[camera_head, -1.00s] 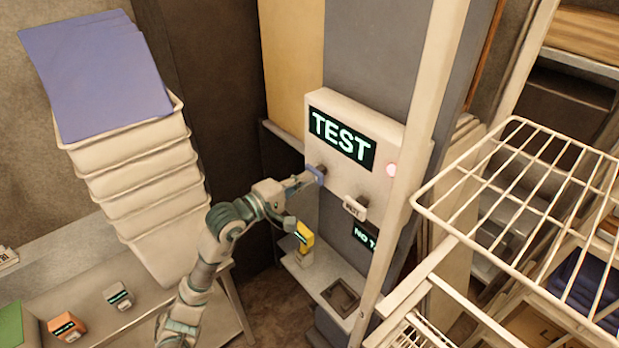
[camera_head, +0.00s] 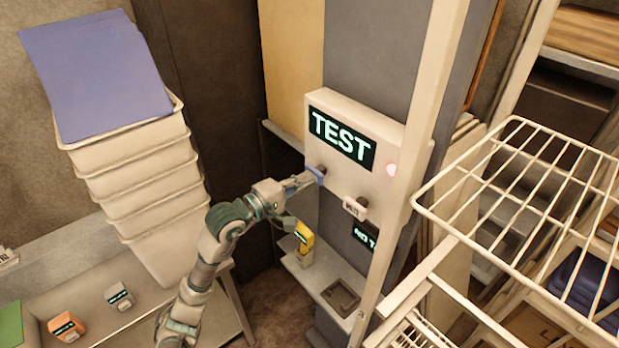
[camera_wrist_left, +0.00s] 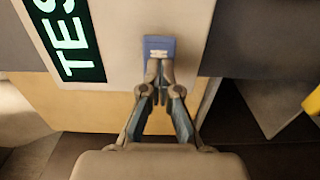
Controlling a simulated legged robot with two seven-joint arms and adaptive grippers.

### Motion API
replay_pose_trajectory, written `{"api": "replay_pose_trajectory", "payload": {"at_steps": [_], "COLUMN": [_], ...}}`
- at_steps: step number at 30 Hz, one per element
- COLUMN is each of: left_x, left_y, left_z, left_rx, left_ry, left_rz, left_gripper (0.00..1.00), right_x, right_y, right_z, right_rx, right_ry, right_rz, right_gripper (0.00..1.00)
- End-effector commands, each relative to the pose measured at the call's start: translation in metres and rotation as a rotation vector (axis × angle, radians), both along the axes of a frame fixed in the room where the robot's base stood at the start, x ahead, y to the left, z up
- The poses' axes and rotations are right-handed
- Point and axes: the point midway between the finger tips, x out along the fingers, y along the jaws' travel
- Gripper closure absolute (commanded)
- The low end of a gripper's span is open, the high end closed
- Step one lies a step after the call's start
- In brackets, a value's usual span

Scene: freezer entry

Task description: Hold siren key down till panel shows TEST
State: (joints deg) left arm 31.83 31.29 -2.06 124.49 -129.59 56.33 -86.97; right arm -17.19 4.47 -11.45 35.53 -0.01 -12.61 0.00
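A white wall panel (camera_head: 385,127) has a dark display (camera_head: 341,138) reading TEST in bright letters. The display also shows at the upper left of the left wrist view (camera_wrist_left: 68,42). A blue key (camera_head: 317,174) sits below the display; in the left wrist view the key (camera_wrist_left: 159,46) carries a small label too small to read. My left gripper (camera_head: 309,179) reaches it from the left. In the left wrist view its fingertips (camera_wrist_left: 159,74) are together at the key's lower part and appear to touch it. My right gripper is in neither view.
A yellow device (camera_head: 304,236) stands on a small shelf below. A wire rack (camera_head: 520,190) is at right, stacked tubs (camera_head: 135,180) at left. An orange device (camera_head: 66,327) lies lower left.

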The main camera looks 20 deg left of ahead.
Motion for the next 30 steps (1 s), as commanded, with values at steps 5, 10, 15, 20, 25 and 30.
{"api": "replay_pose_trajectory", "payload": {"at_steps": [5,10,15,20,25,30], "left_x": [-0.009,-0.023,-0.036,-0.048,-0.058,-0.061], "left_y": [0.006,0.014,0.022,0.029,0.035,0.036], "left_z": [-0.002,-0.002,-0.003,-0.003,-0.002,0.000], "left_rx": [0.001,0.001,0.001,0.002,0.001,0.000], "left_ry": [-0.001,-0.002,-0.001,-0.001,-0.001,0.000], "left_rz": [0.000,0.000,0.001,0.001,0.000,0.000], "left_gripper": [1.00,1.00,1.00,1.00,1.00,1.00], "right_x": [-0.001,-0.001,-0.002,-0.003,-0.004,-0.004], "right_y": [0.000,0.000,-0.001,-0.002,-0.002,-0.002], "right_z": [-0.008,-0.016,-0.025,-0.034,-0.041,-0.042], "right_rx": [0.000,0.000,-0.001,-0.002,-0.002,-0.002], "right_ry": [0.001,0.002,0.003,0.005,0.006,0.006], "right_rz": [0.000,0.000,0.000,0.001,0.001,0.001], "right_gripper": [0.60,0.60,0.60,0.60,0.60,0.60]}}
